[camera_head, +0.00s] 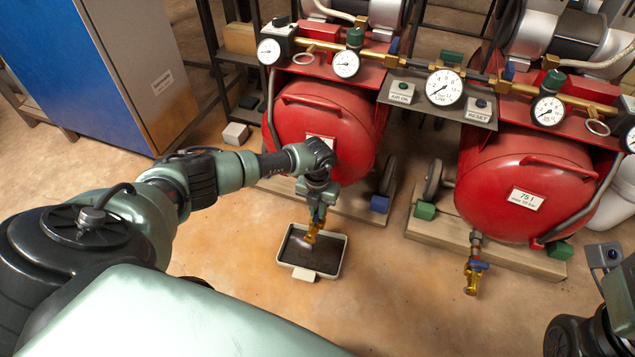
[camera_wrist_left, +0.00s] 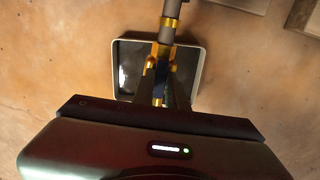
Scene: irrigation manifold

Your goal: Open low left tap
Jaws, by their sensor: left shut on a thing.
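The low left tap (camera_head: 311,236) is brass and hangs under the left red tank, above a small dark tray with a pale rim (camera_head: 341,257). My left gripper (camera_head: 316,212) reaches down to it from above and is shut on it. In the left wrist view the brass tap (camera_wrist_left: 149,66) shows beyond my gripper's fingers, with a dark blue handle (camera_wrist_left: 160,88) between them. The fingers partly hide the handle, so its exact angle is hard to tell. Only parts of my right arm show at the right edge; its fingertips are not visible.
The left red tank (camera_head: 345,115) and right red tank (camera_head: 540,175) stand on wooden boards, with gauges along a brass pipe above. A second brass tap with a blue handle (camera_head: 472,275) hangs under the right tank. A blue cabinet (camera_head: 95,70) stands left. The front floor is clear.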

